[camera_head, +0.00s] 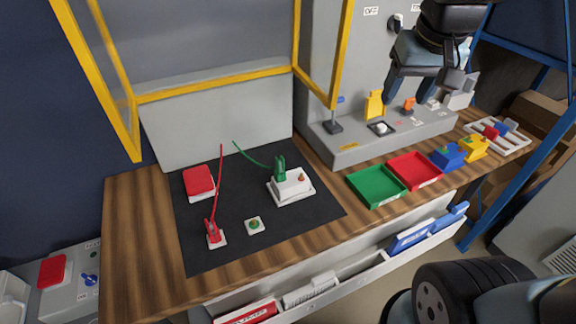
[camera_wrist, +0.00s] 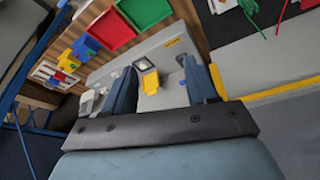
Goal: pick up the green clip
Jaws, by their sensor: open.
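The green clip (camera_head: 281,172) stands upright on a white socket box (camera_head: 295,187) on the black mat. A green cable (camera_head: 254,157) runs from it up to the left. A red clip (camera_head: 211,229) with a red cable stands on a small white base at the mat's front left. My gripper (camera_head: 422,89) is raised in front of the grey panel at upper right, far from the green clip. In the wrist view my gripper (camera_wrist: 165,88) is open and empty, with a yellow part of the panel beyond the fingers.
A green tray (camera_head: 377,187) and a red tray (camera_head: 415,170) lie right of the mat. A red-topped box (camera_head: 199,182) is at the mat's back left. Yellow frame bars (camera_head: 215,84) rise behind the bench.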

